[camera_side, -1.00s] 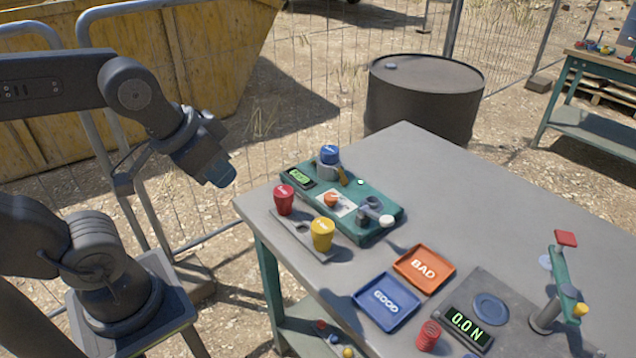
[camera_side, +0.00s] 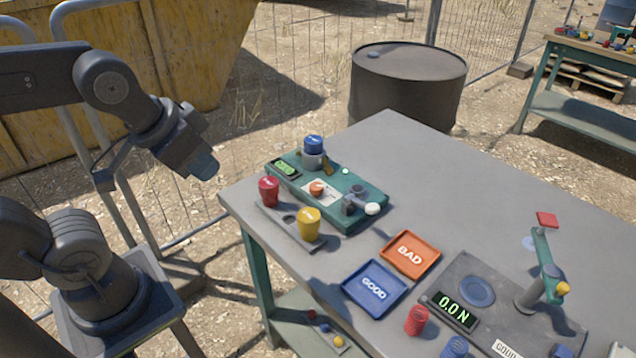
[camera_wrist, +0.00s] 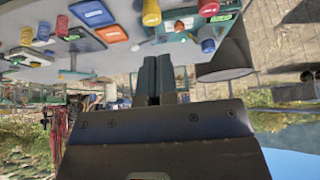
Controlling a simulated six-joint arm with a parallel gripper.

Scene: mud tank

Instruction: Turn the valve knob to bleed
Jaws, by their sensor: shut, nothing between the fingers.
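A green test board (camera_side: 346,219) lies near the table's left end. On it an orange knob (camera_side: 317,188) sits on a white label plate (camera_side: 329,199); its markings are too small to read. Also on the board are a grey fitting with a pale round end (camera_side: 371,209), a blue-capped cup (camera_side: 313,144) and a small green display (camera_side: 286,167). My gripper (camera_side: 207,170) is above and left of the table, clear of the board. In the wrist view its two dark fingers (camera_wrist: 166,74) are together, with nothing between them.
A red cup (camera_side: 268,190) and a yellow cup (camera_side: 308,224) stand in a grey rack before the board. An orange BAD tray (camera_side: 410,254) and blue GOOD tray (camera_side: 374,287) lie to the right, near a force gauge reading 0.0 N (camera_side: 456,311).

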